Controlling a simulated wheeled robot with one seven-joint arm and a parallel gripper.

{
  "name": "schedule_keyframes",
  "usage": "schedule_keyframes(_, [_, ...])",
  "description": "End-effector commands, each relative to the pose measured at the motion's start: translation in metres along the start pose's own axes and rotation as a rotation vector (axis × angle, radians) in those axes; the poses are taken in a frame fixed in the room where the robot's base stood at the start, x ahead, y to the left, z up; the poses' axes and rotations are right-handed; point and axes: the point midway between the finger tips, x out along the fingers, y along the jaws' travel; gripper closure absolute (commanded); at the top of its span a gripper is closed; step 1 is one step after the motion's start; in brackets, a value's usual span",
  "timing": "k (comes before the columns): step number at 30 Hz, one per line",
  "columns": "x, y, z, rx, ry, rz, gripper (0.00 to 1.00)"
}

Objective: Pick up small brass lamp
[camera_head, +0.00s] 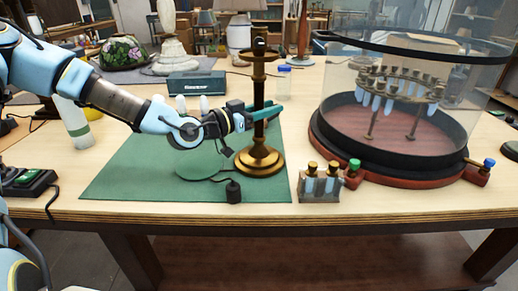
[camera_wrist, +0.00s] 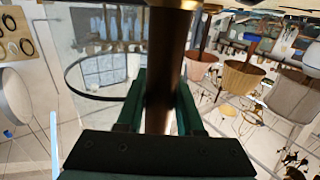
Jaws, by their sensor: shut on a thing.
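The small brass lamp (camera_head: 259,157) stands upright on the green mat (camera_head: 120,180), near the mat's right side. It has a round brass base, a dark slim stem and a brass top. My gripper (camera_head: 262,113) reaches in from the left and is shut on the stem, above the base. In the wrist view the dark stem (camera_wrist: 166,70) runs between the green fingers of my gripper (camera_wrist: 164,105). A black cord with a plug (camera_head: 233,191) lies by the base on the mat. I cannot tell whether the base touches the mat.
A large glass cylinder on a red-brown base (camera_head: 400,175) stands at the right. A small rack of vials (camera_head: 319,185) sits at the front edge, right of the mat. A dark box (camera_head: 197,83), a small bottle (camera_head: 284,82) and other lamps stand behind. A white bottle (camera_head: 76,125) is at the left.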

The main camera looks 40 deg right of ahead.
Motion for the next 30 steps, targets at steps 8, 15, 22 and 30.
schedule_keyframes(8, [-0.0001, 0.0007, 0.0, 0.0, 0.0, 0.001, 1.0])
schedule_keyframes(15, [-0.0001, 0.0008, 0.0, 0.0, 0.0, 0.002, 1.0])
schedule_keyframes(22, [-0.0001, 0.0009, 0.0, 0.0, -0.001, 0.002, 1.0])
schedule_keyframes(30, [-0.0001, 0.001, 0.0001, 0.0, -0.001, 0.002, 1.0])
